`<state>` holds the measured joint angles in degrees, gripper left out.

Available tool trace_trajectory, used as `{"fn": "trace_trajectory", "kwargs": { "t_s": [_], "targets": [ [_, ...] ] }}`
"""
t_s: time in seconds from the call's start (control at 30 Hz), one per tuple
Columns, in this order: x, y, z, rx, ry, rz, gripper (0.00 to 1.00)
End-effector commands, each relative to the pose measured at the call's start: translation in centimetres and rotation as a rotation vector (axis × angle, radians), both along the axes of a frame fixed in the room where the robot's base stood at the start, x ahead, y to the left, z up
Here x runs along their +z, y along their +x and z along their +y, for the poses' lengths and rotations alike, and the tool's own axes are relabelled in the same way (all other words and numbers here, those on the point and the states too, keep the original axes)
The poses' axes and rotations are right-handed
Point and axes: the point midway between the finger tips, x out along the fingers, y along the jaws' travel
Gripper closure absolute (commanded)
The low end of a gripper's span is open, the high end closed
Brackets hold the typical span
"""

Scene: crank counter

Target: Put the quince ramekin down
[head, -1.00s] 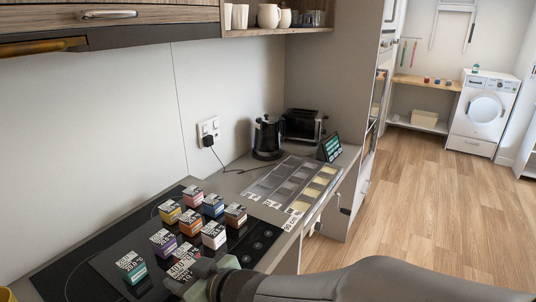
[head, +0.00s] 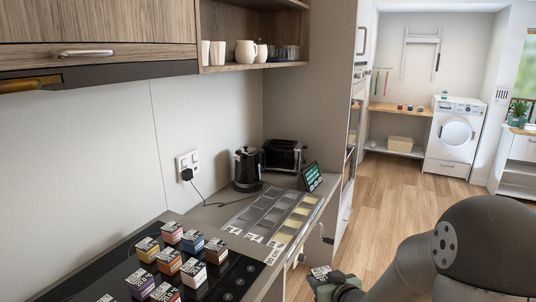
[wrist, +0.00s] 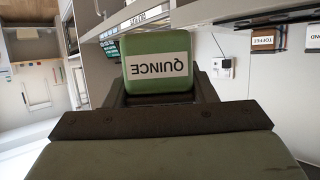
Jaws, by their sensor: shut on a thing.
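The quince ramekin (wrist: 157,62) is a green, rounded square block with a white QUINCE label, which reads upside down in the wrist view. My gripper (wrist: 160,95) is shut on it. In the head view my gripper (head: 335,284) is at the lower right, over the floor side of the counter's front edge. There only the pale label top of the ramekin (head: 320,271) shows clearly. The ramekin is held in the air, apart from the counter.
A grey panel (head: 243,222) with dark and yellow squares and label cards lies on the counter. Several labelled coloured blocks (head: 168,262) stand on the black hob (head: 233,282) at left. A kettle (head: 246,169), toaster (head: 284,156) and small screen (head: 312,177) stand behind.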

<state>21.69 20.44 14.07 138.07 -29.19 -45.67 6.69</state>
Motion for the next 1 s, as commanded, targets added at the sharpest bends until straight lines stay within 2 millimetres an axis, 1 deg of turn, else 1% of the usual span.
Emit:
{"fn": "trace_trajectory", "kwargs": {
  "t_s": [0.13,0.2,0.3,0.4,0.5,0.67,0.77,0.87,0.97,1.0],
  "targets": [
    [-3.6,1.3,0.6,-0.076,0.003,0.009,0.78],
    [-5.7,1.7,0.7,-0.128,0.001,0.011,0.78],
    [-8.2,2.0,0.4,-0.198,0.000,0.008,0.78],
    [-9.9,2.0,0.2,-0.247,-0.001,0.005,0.78],
    [-10.7,1.9,0.0,-0.274,0.000,0.002,0.78],
    [-10.7,1.9,0.1,-0.277,0.000,-0.002,0.78],
    [-9.8,2.1,1.2,-0.251,0.000,-0.004,0.78],
    [-7.8,2.1,3.9,-0.190,0.001,-0.008,0.78],
    [-4.9,1.8,7.8,-0.095,0.001,-0.011,0.78],
    [-3.6,1.5,9.5,-0.053,0.000,-0.012,0.78]
  ]
}}
